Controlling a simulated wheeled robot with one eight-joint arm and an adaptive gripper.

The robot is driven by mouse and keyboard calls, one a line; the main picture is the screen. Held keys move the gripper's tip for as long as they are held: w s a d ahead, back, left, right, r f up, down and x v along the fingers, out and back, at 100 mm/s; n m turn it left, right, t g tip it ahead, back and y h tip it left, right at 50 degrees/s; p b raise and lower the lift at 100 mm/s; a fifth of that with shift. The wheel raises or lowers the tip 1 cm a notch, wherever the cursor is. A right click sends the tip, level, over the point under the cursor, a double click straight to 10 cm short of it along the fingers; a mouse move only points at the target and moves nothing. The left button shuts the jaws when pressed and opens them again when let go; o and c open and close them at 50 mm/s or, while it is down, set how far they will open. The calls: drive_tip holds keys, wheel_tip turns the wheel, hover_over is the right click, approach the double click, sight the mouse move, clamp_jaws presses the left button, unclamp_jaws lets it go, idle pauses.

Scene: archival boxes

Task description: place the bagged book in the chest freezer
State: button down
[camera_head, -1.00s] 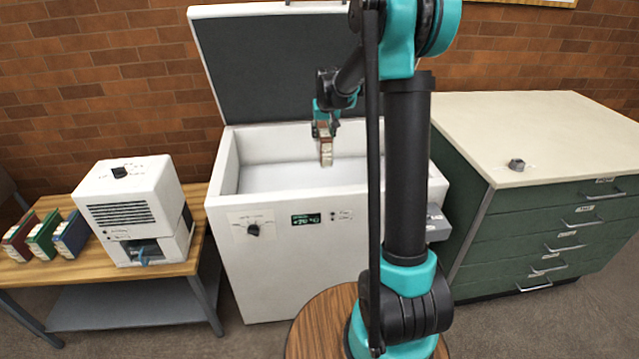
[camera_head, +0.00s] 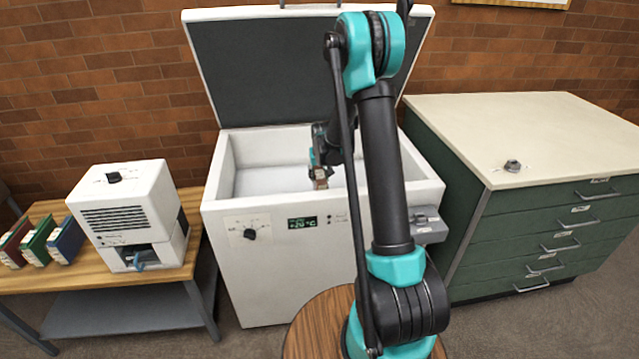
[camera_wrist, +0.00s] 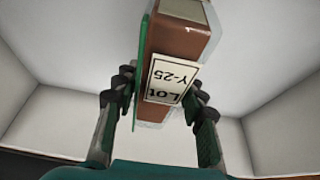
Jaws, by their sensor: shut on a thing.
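The chest freezer (camera_head: 222,220) is white, with its lid (camera_head: 262,75) raised and its inside visible. Whether the book touches the freezer floor cannot be told.
A wooden table (camera_head: 165,283) at left holds a white machine (camera_head: 128,215) and red, green and blue books (camera_head: 40,242). A green drawer cabinet (camera_head: 545,235) stands at right with a small grey object (camera_head: 512,166) on top. The freezer's left interior is clear.

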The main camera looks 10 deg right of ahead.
drive_tip(key=shift+f, duration=1.85)
drive_tip(key=shift+f, duration=0.1)
drive_tip(key=c, duration=0.9)
unclamp_jaws()
drive_tip(key=v, duration=1.2)
drive_tip(key=shift+s, duration=0.1)
drive_tip(key=s+r, duration=0.1)
drive_tip(key=s, duration=0.4)
drive_tip(key=s+d+r, duration=0.1)
drive_tip(key=s+r, duration=0.1)
drive_tip(key=s, duration=0.3)
drive_tip(key=s+d+r, duration=0.1)
drive_tip(key=s, duration=0.4)
drive_tip(key=shift+s+d+r, duration=0.15)
drive_tip(key=shift+s+r, duration=0.15)
drive_tip(key=shift+r, duration=0.1)
drive_tip(key=s+d+f, duration=0.1)
drive_tip(key=s+f, duration=0.1)
drive_tip(key=s, duration=1.7)
drive_tip(key=shift+d+f, duration=0.2)
drive_tip(key=shift+f, duration=0.2)
